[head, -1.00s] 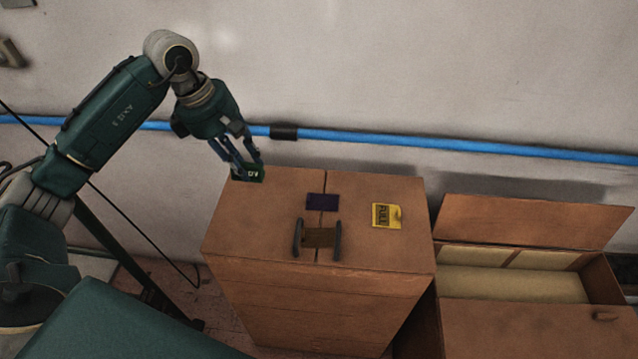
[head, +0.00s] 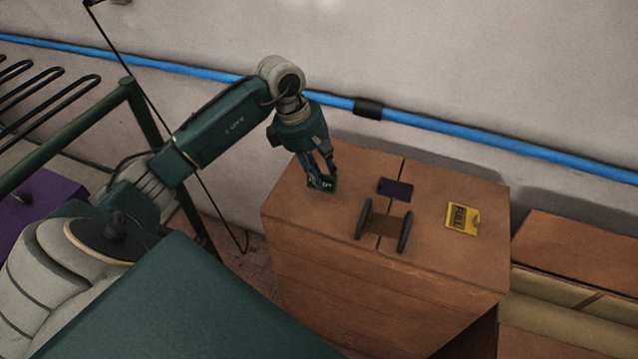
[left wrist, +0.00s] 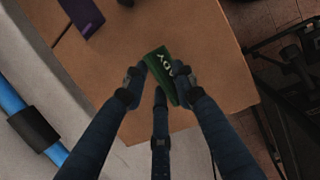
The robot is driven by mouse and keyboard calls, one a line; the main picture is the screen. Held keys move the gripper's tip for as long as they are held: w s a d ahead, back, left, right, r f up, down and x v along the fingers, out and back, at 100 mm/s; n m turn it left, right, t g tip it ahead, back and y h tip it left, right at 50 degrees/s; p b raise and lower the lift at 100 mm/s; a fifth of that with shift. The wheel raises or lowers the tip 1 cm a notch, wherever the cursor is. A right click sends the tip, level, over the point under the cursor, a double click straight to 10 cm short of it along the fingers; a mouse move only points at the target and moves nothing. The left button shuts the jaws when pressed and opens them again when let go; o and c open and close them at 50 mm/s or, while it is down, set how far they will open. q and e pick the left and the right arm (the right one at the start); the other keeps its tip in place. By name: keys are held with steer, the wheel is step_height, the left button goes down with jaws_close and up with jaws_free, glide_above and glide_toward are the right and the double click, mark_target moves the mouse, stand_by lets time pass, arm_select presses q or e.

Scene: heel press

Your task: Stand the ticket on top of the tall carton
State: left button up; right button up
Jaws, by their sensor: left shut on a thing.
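A small green ticket (head: 322,184) with pale letters is pinched at the tips of my left gripper (head: 321,172). The gripper is over the left back part of the tall brown carton (head: 370,285). In the left wrist view the green ticket (left wrist: 164,72) sits tilted between the dark fingers, above the carton's top (left wrist: 190,28). I cannot tell whether its lower edge touches the carton. The fingers hide part of it. My right gripper is in neither view.
On the carton's top are a dark purple card (head: 395,189), two dark upright handles (head: 404,231) with a brown piece between them, and a yellow card (head: 462,218) marked FULL. A lower box (head: 575,250) stands to the right. A blue pipe (head: 445,127) runs along the wall.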

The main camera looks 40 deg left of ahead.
arm_select(q)
step_height(320, 180, down, 4)
steer(key=shift+d+r+b, duration=0.1)
steer(key=shift+b, duration=0.75)
steer(key=shift+c, duration=0.2)
steer(key=o, duration=0.4)
steer(key=shift+c, duration=0.2)
steer(key=o, duration=0.5)
steer(key=shift+a+r, duration=0.2)
steer(key=shift+r, duration=0.15)
steer(key=b+v, duration=0.2)
steer(key=v, duration=0.4)
steer(key=shift+s+r, duration=0.2)
steer(key=shift+r, duration=0.15)
